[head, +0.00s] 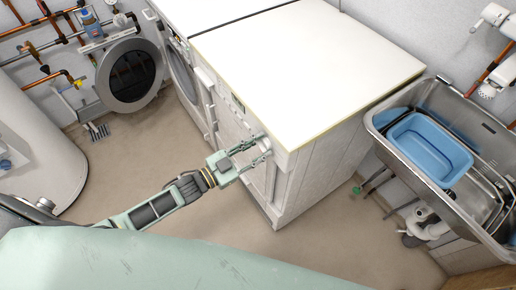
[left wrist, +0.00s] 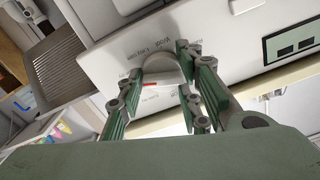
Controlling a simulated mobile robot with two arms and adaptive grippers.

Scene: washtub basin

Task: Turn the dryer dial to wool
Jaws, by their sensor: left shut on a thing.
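The dryer dial (left wrist: 163,70) is a pale round knob on a white control panel in the left wrist view. Small printed labels ring it, one reading like "Wool" above it; others are too small to read surely. A short red mark shows near the dial's lower left edge. My left gripper (left wrist: 159,62) has its green fingers on either side of the dial and is shut on it. In the head view my left gripper (head: 262,148) reaches the upper front of the white dryer (head: 300,65), and the dial is hidden there. My right gripper is not in view.
A dark display (left wrist: 292,42) sits right of the dial. Another white machine with a round door (head: 130,75) stands at the back left. A metal sink (head: 400,155) with a blue tub (head: 430,150) is at the right. The floor (head: 130,165) left of the dryer is clear.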

